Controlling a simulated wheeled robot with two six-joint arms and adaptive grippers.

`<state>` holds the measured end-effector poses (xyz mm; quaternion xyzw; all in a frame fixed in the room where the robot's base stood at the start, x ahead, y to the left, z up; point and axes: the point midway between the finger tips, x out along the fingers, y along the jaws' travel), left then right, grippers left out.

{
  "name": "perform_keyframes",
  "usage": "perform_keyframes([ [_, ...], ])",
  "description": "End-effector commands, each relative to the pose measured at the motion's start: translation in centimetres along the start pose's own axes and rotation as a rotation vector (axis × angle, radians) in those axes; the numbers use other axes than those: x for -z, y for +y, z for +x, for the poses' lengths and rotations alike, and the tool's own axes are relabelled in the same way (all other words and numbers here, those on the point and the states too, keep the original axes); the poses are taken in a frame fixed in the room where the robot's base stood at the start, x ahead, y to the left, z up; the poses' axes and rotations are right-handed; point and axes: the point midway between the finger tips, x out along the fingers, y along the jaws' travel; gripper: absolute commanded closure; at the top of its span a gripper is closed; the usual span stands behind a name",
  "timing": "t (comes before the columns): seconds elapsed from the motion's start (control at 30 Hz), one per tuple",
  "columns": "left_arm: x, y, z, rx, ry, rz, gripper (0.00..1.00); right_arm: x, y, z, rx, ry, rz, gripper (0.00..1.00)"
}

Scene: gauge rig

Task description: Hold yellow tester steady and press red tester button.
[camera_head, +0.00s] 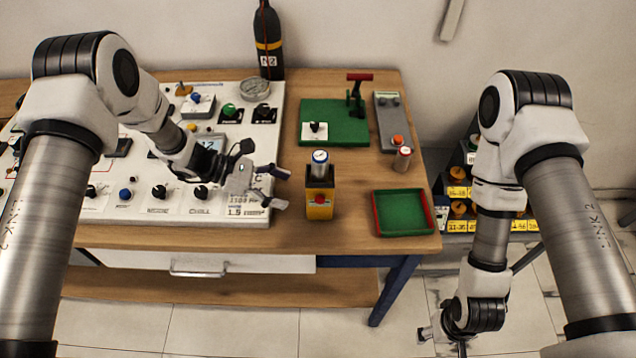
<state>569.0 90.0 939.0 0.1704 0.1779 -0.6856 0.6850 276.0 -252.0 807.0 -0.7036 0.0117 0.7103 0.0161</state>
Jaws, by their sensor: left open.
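The yellow tester (320,212) stands upright on the wooden bench, right of the control panel. Its red button (319,199) is on the front face, and its upper part is black. A small silver cylinder with a blue-and-white top (320,162) stands in the top of the tester. My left gripper (281,188) is open and empty just left of the tester, its fingers pointing toward it with a small gap between. My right gripper (428,334) hangs low beyond the bench's front right, over the floor, apart from the tester. Its fingers are too small and partly hidden to judge.
A white control panel (130,206) with knobs fills the bench's left. A green board (335,130) with a red-handled lever, a grey box (390,125) and a red-topped cylinder (402,160) stand behind right. A green tray (375,215) with red sides lies right. A black bottle (267,40) stands behind.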

Motion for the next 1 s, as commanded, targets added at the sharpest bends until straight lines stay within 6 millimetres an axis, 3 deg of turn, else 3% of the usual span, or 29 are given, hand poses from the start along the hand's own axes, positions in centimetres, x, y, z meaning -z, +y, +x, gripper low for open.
perform_keyframes([
  [0.33, 0.5, -0.1, 6.2, 0.004, 0.002, 0.003, 0.27, -0.1, 0.0, 2.3, 0.000, -0.001, 0.000, 0.39],
  [0.5, 0.3, -0.1, 8.3, 0.003, 0.002, 0.001, 0.27, 0.0, 0.0, 3.2, 0.000, -0.001, 0.000, 0.39],
  [0.87, 0.0, -0.1, 9.0, 0.002, 0.002, 0.001, 0.27, -0.1, 0.0, 3.3, 0.000, -0.001, 0.000, 0.39],
  [1.0, 0.1, -0.1, 9.0, 0.002, 0.002, 0.001, 0.63, 0.0, 0.0, 3.3, 0.000, -0.001, 0.000, 0.39],
])
